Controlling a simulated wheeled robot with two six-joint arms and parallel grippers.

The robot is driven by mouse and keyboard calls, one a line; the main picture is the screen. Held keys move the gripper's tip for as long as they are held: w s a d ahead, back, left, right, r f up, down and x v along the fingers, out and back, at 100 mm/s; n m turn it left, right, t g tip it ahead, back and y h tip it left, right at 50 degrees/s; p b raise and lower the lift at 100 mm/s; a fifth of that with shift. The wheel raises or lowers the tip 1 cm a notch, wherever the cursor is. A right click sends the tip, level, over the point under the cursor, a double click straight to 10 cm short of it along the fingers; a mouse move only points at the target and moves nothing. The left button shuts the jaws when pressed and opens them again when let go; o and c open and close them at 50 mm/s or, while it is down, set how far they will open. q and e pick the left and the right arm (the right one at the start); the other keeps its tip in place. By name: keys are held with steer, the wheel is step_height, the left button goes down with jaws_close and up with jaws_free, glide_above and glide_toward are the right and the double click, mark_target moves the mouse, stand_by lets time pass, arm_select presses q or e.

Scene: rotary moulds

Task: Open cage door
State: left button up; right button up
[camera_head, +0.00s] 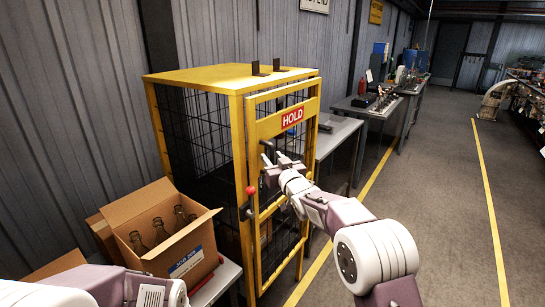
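The yellow cage (190,77) has black mesh walls and stands against the corrugated wall. Its yellow-framed door (312,108) carries a red HOLD sign (292,117) and looks shut or nearly shut. A lever with a red knob (251,190) sits at the door's left edge. My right gripper (270,164) is in front of the door, below the sign and up and right of the red knob. Whether it touches the door and how far its fingers are apart is unclear. My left arm shows at the bottom left; its gripper is outside the view.
A cardboard box (150,205) with brown bottles stands left of the cage on a low table (222,277). Grey benches (336,134) with tools stand behind and right of the cage. The floor (445,190) to the right is clear, with yellow lines.

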steer(key=shift+w+a, duration=0.2)
jaws_close()
stand_by(1.3)
